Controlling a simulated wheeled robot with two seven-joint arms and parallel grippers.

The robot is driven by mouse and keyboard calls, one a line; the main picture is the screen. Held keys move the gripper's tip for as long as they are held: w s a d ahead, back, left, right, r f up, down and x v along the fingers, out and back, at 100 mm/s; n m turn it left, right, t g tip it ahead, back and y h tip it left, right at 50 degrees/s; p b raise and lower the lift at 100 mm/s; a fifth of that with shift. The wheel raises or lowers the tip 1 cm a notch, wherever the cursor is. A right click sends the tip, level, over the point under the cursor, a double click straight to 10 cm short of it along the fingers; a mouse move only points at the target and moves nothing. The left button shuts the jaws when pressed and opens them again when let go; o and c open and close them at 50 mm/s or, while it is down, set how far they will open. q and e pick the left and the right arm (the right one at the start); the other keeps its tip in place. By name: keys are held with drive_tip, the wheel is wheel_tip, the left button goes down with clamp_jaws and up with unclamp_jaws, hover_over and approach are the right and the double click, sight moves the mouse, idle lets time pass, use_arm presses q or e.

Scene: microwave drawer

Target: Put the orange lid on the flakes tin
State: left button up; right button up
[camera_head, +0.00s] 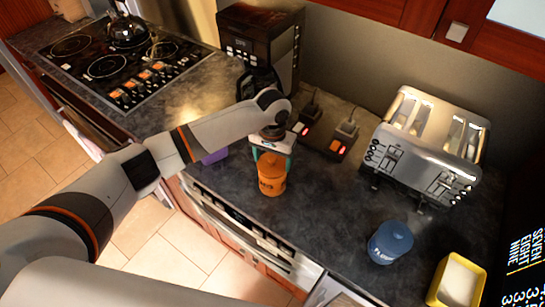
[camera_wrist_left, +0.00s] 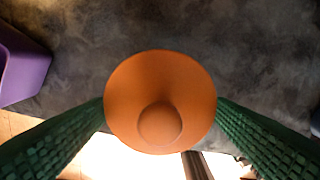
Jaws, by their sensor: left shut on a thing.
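My left gripper (camera_head: 272,154) points down over the counter, with its two fingers on either side of the orange lid (camera_head: 269,160). The orange tin (camera_head: 271,183) stands upright directly below, with dark lettering too small to read. The lid looks level and at the tin's top; I cannot tell whether it is fully seated. In the left wrist view the round lid (camera_wrist_left: 160,80), with its knob, fills the space between the green finger pads of the left gripper (camera_wrist_left: 160,108) and hides the tin. My right gripper is not in view.
A blue tin (camera_head: 390,243) and a yellow container (camera_head: 457,281) stand to the right. A purple container (camera_head: 214,156) is left of the orange tin. Behind are a coffee maker (camera_head: 259,45), a socket strip (camera_head: 324,142) and a toaster (camera_head: 427,145). The counter's front edge is close.

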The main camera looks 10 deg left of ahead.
use_arm(q)
drive_tip(key=shift+f, duration=0.4)
idle(1.0)
drive_tip(key=o, duration=1.1)
drive_tip(key=shift+r, duration=3.5)
